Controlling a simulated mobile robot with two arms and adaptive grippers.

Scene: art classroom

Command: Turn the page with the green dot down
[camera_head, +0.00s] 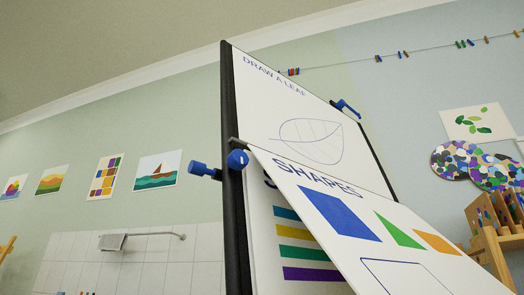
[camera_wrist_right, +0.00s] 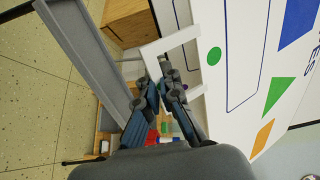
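The white SHAPES page (camera_head: 345,215) carries a blue, a green and an orange shape. Its top edge is at the board's middle and its lower part swings out toward me. In the right wrist view the page (camera_wrist_right: 240,60) shows a green dot (camera_wrist_right: 214,56) beside a white open frame-like tab (camera_wrist_right: 152,60). My right gripper (camera_wrist_right: 163,82) has its fingers close together at this tab and appears shut on it. Under the page, a sheet with coloured stripes (camera_head: 296,232) shows. The DRAW A LEAF sheet (camera_head: 290,105) is above. My left gripper is not in view.
The board's black frame (camera_head: 233,180) has blue clamp knobs (camera_head: 237,160) at its side. A grey bar (camera_wrist_right: 85,60) runs beside my right gripper. A wooden shelf (camera_head: 492,225) stands at the right. Open floor (camera_wrist_right: 40,95) shows left of the bar.

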